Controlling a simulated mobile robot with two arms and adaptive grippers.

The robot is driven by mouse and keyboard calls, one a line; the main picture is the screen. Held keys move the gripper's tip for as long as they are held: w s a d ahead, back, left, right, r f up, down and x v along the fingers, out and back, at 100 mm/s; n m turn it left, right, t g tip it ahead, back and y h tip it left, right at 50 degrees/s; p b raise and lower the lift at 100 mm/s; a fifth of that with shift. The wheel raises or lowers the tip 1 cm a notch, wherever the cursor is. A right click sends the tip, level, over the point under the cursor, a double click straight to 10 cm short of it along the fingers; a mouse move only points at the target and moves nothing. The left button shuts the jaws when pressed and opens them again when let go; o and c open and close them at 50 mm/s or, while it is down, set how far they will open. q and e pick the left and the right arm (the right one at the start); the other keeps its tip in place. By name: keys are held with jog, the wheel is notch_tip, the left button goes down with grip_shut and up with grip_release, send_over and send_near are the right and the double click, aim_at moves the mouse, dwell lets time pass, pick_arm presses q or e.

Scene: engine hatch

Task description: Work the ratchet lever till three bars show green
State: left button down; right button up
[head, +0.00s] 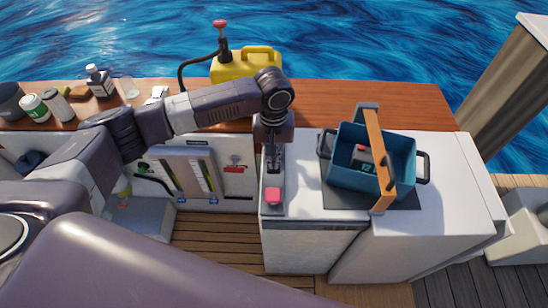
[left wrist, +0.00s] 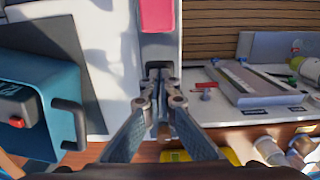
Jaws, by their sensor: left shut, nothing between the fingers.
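A red grip (head: 273,196), which looks like the ratchet lever's handle, lies at the front end of a narrow grey strip on the white cabinet top. It also shows in the left wrist view (left wrist: 157,14). My left gripper (head: 274,168) points down over the strip, just behind the red grip and apart from it. In the left wrist view my gripper (left wrist: 160,78) has its fingertips together with nothing between them. Whether the tips touch the strip, I cannot tell. I cannot make out three bars showing green. My right gripper is not in view.
A teal crate (head: 345,185) with a battery-like thing and a wooden bar stands right of the strip on a dark mat. A yellow can (head: 240,64) stands behind my left arm. A panel (head: 185,170) lies to the left. Bottles and jars line the wooden counter.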

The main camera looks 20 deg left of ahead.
pick_arm(q)
jog(key=shift+f, duration=1.8)
notch_tip(320, 180, up, 5)
jog(key=p, duration=0.6)
jog(key=shift+r, duration=0.1)
dwell(0.7)
jog(key=shift+f+b, duration=0.65)
jog(key=shift+f, duration=1.85)
notch_tip(320, 180, up, 5)
jog(key=p, duration=0.6)
jog(key=shift+r, duration=0.1)
